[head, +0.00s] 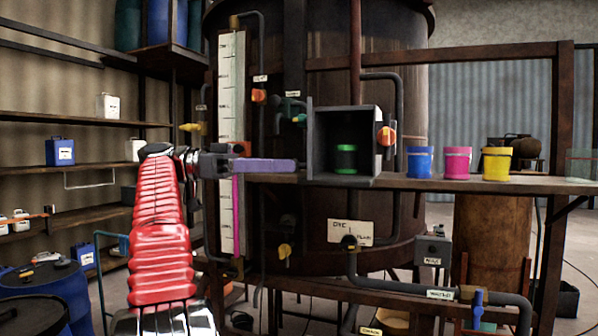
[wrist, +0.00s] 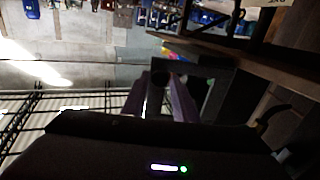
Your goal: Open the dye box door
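The dye box (head: 378,150) is a grey open-fronted box on the shelf in the head view.
Blue (head: 420,163), magenta (head: 457,163) and yellow (head: 496,164) buckets stand on the shelf right of the box. An orange valve (head: 386,136) is at the box's right side. A white gauge board (head: 231,110) and pipes stand behind my gripper.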

